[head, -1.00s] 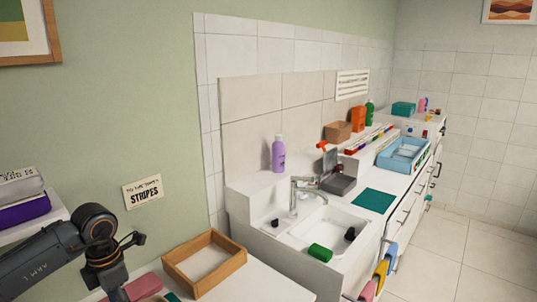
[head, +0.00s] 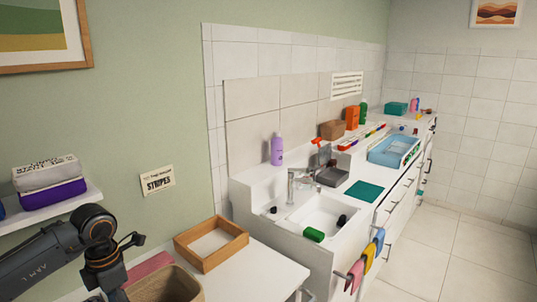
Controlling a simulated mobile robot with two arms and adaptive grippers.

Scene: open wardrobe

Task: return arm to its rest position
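One of my arms comes in from the left in the head view, so it is my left arm. Its dark links bend downward over the near end of the white counter. A small part of my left gripper (head: 133,240) shows beside the wrist, but its fingertips cannot be made out clearly. I cannot tell whether it is open or shut, and I see nothing held. My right arm and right gripper are outside the view.
A wooden tray (head: 211,243) and a wicker basket (head: 166,285) are close to my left arm. A shelf (head: 50,215) with folded cloths (head: 52,193) is above it. A sink (head: 317,215) holds a green sponge (head: 313,234) at its edge. Floor is clear at right.

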